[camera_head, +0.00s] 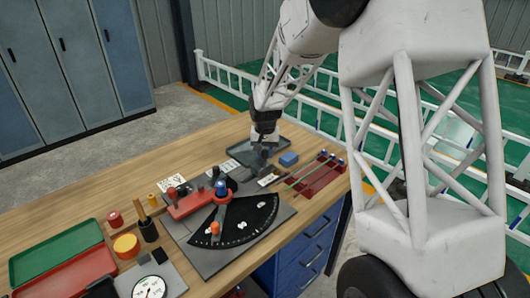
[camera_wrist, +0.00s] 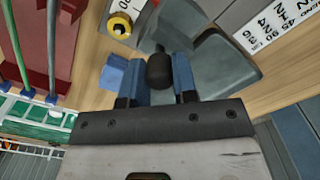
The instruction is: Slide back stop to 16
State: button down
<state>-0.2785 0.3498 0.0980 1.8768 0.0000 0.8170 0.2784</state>
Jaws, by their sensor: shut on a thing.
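The knob stands at a grey block (camera_wrist: 226,66), which seems to be the back stop. In the head view my gripper hides most of that block. A white strip with black numbers (camera_wrist: 268,24) shows at the top right of the wrist view, partly cut off. I cannot tell which number the stop is at.
A blue block (camera_head: 288,159) lies close to the right of my gripper. A red rack (camera_head: 322,178) with thin rods is further right. The black dial plate (camera_head: 262,215) with handles is in front.

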jog(key=shift+s+a, duration=0.85)
jog(key=shift+a, duration=0.05)
jog(key=c, duration=0.9)
grip_release()
jog(key=shift+r, duration=0.1)
notch_tip(320, 180, up, 8)
